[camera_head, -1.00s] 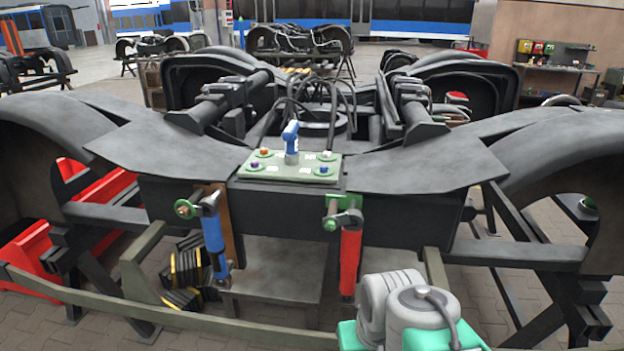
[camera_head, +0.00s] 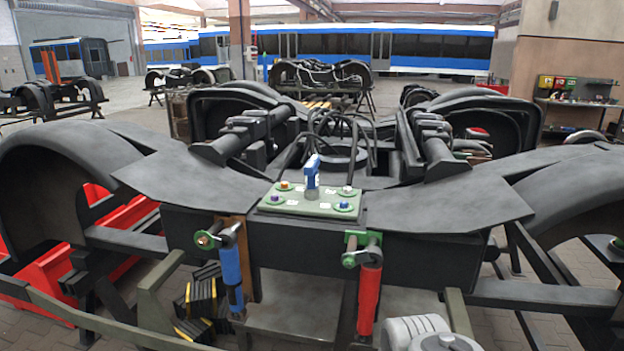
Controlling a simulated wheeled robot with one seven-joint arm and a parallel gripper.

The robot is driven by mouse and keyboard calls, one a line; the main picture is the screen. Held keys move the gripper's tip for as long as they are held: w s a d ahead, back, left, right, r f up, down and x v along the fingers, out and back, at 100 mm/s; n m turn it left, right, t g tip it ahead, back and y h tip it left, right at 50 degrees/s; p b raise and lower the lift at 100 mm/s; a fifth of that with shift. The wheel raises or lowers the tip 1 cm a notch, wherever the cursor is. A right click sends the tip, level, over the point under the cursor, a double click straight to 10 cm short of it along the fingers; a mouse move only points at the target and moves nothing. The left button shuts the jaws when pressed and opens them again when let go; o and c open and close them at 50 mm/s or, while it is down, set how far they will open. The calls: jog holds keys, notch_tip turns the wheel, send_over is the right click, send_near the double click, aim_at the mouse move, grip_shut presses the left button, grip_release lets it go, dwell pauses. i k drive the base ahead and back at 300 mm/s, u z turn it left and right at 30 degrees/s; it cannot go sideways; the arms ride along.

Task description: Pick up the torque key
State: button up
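A blue tool with a grey lower part, which looks like the torque key (camera_head: 312,176), stands upright on a green plate (camera_head: 322,208) at the middle of the bogie's front. Several coloured bolt heads sit around it on the plate, which has small white labels. Nothing holds the tool. Only grey-white rounded parts of what looks like my own arm show at the bottom right edge. My gripper's fingers are not in the picture.
The dark bogie frame (camera_head: 440,203) spans the view. A blue damper (camera_head: 232,275) and a red damper (camera_head: 369,296) hang from its front. An olive rail (camera_head: 80,318) crosses the lower left. Red parts (camera_head: 98,255) lie at left. Trams stand behind.

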aim_at(312, 190)
jog(key=z, duration=0.55)
jog(key=i, duration=0.6)
jog(key=u, duration=1.25)
